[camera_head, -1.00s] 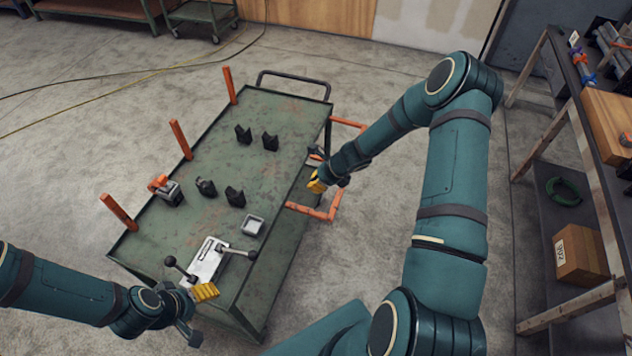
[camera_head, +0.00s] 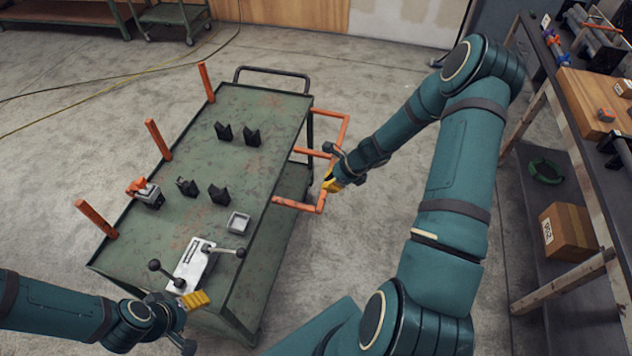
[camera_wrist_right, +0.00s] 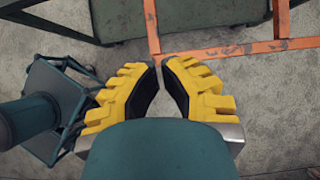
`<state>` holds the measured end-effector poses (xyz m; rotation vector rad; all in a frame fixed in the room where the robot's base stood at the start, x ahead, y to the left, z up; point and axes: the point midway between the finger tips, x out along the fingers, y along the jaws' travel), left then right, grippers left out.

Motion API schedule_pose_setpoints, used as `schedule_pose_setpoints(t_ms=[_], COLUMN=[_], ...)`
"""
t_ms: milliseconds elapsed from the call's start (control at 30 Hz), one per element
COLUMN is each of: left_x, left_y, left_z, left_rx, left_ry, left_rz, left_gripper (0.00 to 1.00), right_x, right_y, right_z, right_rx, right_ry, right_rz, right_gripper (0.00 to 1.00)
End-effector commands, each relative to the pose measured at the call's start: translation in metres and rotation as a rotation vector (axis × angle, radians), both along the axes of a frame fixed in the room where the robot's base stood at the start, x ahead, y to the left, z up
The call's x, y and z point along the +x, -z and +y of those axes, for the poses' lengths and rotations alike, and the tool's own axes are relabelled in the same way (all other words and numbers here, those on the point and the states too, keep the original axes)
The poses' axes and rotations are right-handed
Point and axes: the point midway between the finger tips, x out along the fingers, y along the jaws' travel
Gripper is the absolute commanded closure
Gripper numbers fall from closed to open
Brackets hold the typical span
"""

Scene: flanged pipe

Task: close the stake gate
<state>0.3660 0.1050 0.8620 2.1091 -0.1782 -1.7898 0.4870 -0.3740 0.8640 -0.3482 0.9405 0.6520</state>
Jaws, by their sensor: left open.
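The stake gate (camera_head: 346,130) is an orange tubular frame along the right side of the green cart (camera_head: 225,160). It sticks outward from the cart's edge and is swung out over the floor. My right gripper (camera_head: 331,184) is at its outer bar, near the lower corner. In the right wrist view the gate's bars (camera_wrist_right: 220,51) meet just beyond the yellow fingertips (camera_wrist_right: 162,62), which are a narrow gap apart; a grip on the bar is unclear. My left gripper (camera_head: 197,301) is open near the cart's front edge, beside the lever plate.
Orange stakes (camera_head: 158,140) stand along the cart's left edge. Several black blocks (camera_head: 219,194), a small grey tray (camera_head: 238,222), an orange-and-grey clamp (camera_head: 147,193) and a white plate (camera_head: 190,265) with ball-ended levers are on top.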

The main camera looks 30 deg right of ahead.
Motion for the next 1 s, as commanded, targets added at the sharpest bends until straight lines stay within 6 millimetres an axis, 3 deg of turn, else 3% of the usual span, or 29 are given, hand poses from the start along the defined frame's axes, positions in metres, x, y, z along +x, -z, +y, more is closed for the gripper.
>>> schedule_pose_setpoints(t_ms=[300, 433, 567, 700, 800, 1000], left_x=[0.0, 0.0, -0.001, -0.003, -0.004, -0.006], left_y=[0.001, 0.003, 0.013, 0.028, 0.038, 0.051], left_z=[0.0, 0.0, -0.001, -0.001, -0.002, -0.003], left_rx=[0.0, 0.0, 0.001, 0.001, 0.002, 0.002], left_ry=[0.0, 0.0, 0.002, 0.005, 0.007, 0.011], left_rz=[0.0, 0.001, 0.004, 0.008, 0.012, 0.016], left_gripper=[0.32, 0.32, 0.32, 0.32, 0.32, 0.32], right_x=[-0.007, -0.01, -0.023, -0.052, -0.074, -0.111], right_y=[-0.003, 0.004, 0.024, 0.047, 0.056, 0.059], right_z=[-0.006, 0.01, 0.065, 0.14, 0.185, 0.248], right_rx=[-0.002, -0.029, -0.146, -0.341, -0.469, -0.638], right_ry=[0.0, -0.078, -0.38, -0.904, -1.276, -1.821], right_rz=[0.0, 0.003, -0.012, -0.104, -0.222, -0.49], right_gripper=[1.0, 1.0, 1.0, 1.0, 1.0, 1.0])
